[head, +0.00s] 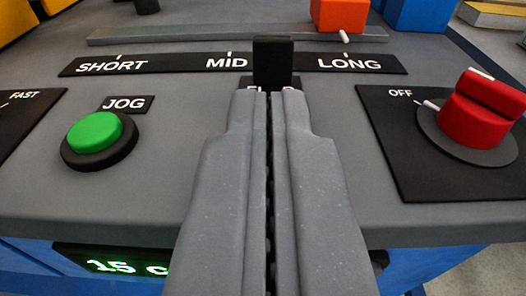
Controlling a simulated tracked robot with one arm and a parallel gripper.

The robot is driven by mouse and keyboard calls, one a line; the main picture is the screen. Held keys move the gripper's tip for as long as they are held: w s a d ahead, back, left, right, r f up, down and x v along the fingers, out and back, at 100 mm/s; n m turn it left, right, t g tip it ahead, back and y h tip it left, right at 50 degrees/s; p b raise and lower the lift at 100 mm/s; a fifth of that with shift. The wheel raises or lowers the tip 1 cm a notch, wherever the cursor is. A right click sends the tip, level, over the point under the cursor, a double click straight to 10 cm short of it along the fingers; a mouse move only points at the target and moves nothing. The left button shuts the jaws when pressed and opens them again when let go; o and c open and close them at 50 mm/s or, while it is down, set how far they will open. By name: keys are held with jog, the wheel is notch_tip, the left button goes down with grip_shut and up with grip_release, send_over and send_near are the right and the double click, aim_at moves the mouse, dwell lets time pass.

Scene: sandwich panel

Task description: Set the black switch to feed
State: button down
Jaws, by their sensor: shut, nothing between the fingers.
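My gripper (270,92) is shut and empty, pointing forward over the middle of the panel. An upright black block (273,60), apparently the black switch, stands right at or just beyond my fingertips; I cannot tell whether they touch. Small white marks show beside its base, but my fingers hide most of that area. No feed label is readable, so the switch's setting cannot be told.
A green JOG button (95,133) is left of my gripper, and a red knob (474,118) near OFF is right. Behind, an orange slider (338,14) sits near LONG on the SHORT-MID-LONG scale (190,64). A green-lit display (120,265) is on the front face.

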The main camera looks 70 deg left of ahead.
jog(key=r+v, duration=0.1)
jog(key=v, duration=0.9)
jog(key=shift+p, duration=0.35)
jog(key=shift+r, duration=0.1)
jog(key=w+d+r+m+t+h, duration=0.1)
jog(key=w+d+r+t+h, duration=0.35)
jog(key=w+d+r, duration=0.45)
jog(key=w+d+r+m+t+h, duration=0.25)
jog(key=d+r, duration=0.25)
jog(key=r, duration=0.5)
jog(key=w+d+r+m+t+h, duration=0.2)
jog(key=d+r+t+h, duration=0.15)
jog(key=r, duration=0.65)
jog(key=s+d+r+m+h, duration=0.3)
jog(key=d+r, duration=0.3)
jog(key=r, duration=0.3)
jog(key=s+d+r+m+h, duration=0.1)
jog(key=s+d+r+m, duration=0.1)
jog(key=s+r, duration=0.5)
jog(key=s+d+r+m+g+h, duration=0.1)
jog(key=s+d+r+m, duration=0.1)
jog(key=s+r, duration=0.6)
jog(key=s+m, duration=0.1)
jog(key=s, duration=0.4)
jog(key=shift+d+r, duration=0.2)
jog(key=shift+d, duration=0.15)
